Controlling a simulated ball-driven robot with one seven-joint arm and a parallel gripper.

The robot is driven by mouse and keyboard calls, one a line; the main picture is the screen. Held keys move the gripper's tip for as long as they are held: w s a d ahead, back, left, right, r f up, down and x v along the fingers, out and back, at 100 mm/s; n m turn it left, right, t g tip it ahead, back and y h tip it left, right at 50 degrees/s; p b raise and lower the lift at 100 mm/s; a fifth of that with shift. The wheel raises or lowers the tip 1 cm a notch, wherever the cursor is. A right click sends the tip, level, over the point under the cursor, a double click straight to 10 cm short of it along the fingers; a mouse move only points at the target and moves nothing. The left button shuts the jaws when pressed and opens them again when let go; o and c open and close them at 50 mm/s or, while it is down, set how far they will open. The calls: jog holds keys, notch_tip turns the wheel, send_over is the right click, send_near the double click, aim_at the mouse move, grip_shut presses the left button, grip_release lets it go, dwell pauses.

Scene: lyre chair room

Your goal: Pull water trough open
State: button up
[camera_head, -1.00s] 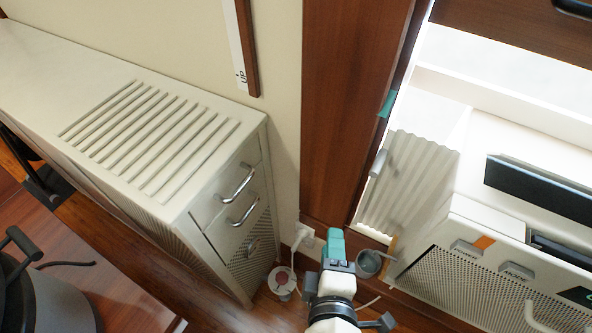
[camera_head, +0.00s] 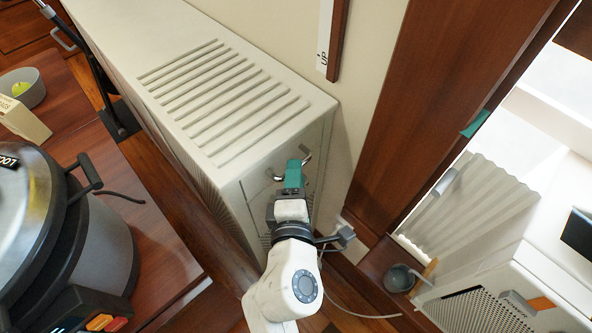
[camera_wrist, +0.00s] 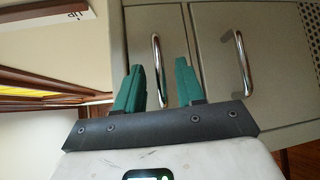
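A white cabinet (camera_head: 240,130) with a slatted top has drawer fronts on its near end. In the wrist view two metal bar handles show on these fronts: a left handle (camera_wrist: 158,62) and a right handle (camera_wrist: 242,62). No label names either drawer front as the water trough. My gripper (camera_head: 295,172) is in front of these fronts and hides part of them in the head view. In the wrist view its two green fingers (camera_wrist: 161,72) are apart, with the left handle showing between them. Whether they touch it I cannot tell.
A large pot-like appliance (camera_head: 95,235) stands on the wooden surface at left. A wood panel (camera_head: 430,95) and a corrugated white sheet (camera_head: 470,205) are at right. A grey cup (camera_head: 398,279) and a loose cable (camera_head: 345,310) lie low near the right unit (camera_head: 475,312).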

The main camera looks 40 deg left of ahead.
jog(key=shift+w+a+f, duration=0.1)
jog(key=shift+w+a, duration=0.35)
jog(key=shift+w, duration=0.05)
jog(key=shift+c, duration=0.4)
grip_shut()
